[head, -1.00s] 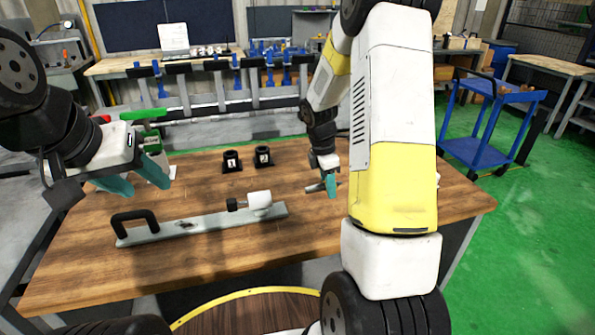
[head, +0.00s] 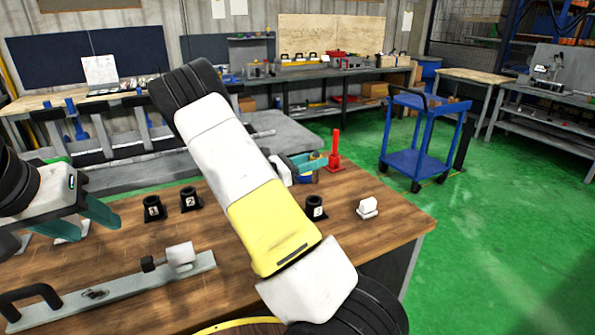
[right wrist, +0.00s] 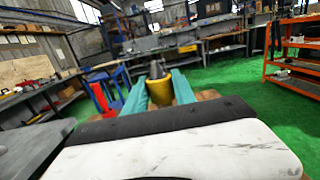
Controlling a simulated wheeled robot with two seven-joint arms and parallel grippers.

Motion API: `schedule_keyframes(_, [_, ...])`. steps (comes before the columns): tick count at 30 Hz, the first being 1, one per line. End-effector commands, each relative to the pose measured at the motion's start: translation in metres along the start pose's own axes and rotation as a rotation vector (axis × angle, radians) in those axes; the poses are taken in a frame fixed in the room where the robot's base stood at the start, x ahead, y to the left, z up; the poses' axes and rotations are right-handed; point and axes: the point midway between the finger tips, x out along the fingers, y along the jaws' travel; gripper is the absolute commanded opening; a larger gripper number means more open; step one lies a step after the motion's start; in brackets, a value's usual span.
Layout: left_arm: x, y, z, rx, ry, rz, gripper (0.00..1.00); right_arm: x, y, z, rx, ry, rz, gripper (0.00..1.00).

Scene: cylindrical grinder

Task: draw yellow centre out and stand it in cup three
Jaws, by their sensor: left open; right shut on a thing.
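My right gripper (head: 308,165) is shut on the yellow centre (right wrist: 160,92), which shows as a yellow band between the teal fingers in the right wrist view. In the head view it is held in the air, partly hidden by the fingers. A black cup (head: 316,207), its label looking like a three, stands upright below and near it; I cannot tell whether the centre is directly above. Cups one (head: 153,208) and two (head: 189,198) stand further left. A bench fixture (head: 120,290) holds a white block with a dark nose. My left gripper (head: 90,218) is open and empty.
A red post (head: 335,150) stands behind the right gripper. A white block (head: 368,207) sits right of the third cup near the wooden table's (head: 400,220) right edge. A blue cart (head: 420,135) is beyond on green floor. My right arm hides the table's middle.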

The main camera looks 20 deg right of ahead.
Motion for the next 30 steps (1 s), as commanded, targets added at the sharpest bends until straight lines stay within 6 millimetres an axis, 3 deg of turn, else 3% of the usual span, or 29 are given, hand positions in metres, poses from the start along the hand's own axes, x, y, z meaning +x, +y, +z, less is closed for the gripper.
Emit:
schedule_keyframes(15, [0.000, 0.000, 0.000, 0.000, 0.000, 0.000, 0.49, -0.001, 0.002, 0.009, -0.003, 0.003, -0.089, 0.00])
schedule_keyframes(30, [0.000, 0.000, 0.000, 0.000, 0.000, 0.000, 0.49, -0.005, 0.000, -0.036, -0.008, 0.003, -0.094, 0.00])
